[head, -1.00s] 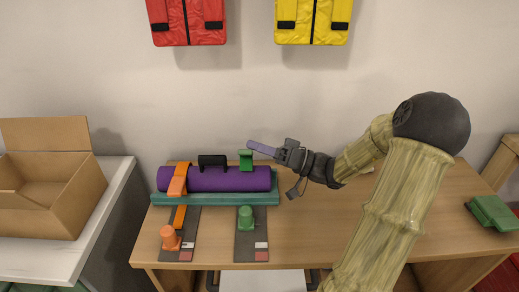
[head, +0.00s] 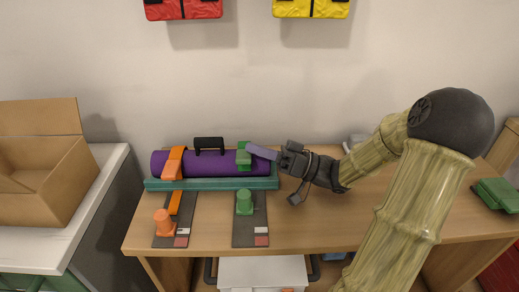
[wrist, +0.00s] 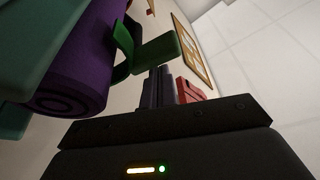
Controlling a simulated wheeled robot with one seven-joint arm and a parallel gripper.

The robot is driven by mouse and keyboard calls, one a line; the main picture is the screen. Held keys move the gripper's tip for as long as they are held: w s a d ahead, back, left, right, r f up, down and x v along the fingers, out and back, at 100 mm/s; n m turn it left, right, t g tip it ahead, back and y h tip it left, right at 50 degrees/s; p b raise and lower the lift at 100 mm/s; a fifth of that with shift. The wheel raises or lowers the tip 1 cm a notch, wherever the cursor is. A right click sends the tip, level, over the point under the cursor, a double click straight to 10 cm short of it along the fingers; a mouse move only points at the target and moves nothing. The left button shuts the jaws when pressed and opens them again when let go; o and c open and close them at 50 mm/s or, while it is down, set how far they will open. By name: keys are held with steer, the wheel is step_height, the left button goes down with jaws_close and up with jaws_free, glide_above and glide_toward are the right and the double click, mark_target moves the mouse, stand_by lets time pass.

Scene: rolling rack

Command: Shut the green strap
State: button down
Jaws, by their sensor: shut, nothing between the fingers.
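A purple roll (head: 210,163) with a black handle (head: 209,145) lies in a teal cradle (head: 212,184). The green strap (head: 243,160) is at the roll's right part, its flap bent over the top and partly down the front. Its lower end is apart from the green post (head: 244,203) in front. My gripper (head: 254,150) is shut and empty, its tips beside or against the strap's right side; I cannot tell if they touch. In the wrist view, the strap (wrist: 155,52) stands just past my fingers (wrist: 158,88), next to the roll's end (wrist: 68,95).
A cardboard box (head: 45,165) stands on the left counter. A green object (head: 494,195) is at the far right. The table is clear in front of my arm.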

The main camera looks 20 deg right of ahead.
steer(key=s+d+p, duration=0.3)
steer(key=s+d, duration=0.4)
steer(key=d, duration=0.6)
steer(key=shift+f, duration=0.45)
steer(key=shift+s+a, duration=0.1)
steer(key=shift+s, duration=0.05)
steer(key=shift+r+p, duration=0.15)
steer(key=shift+p, duration=0.15)
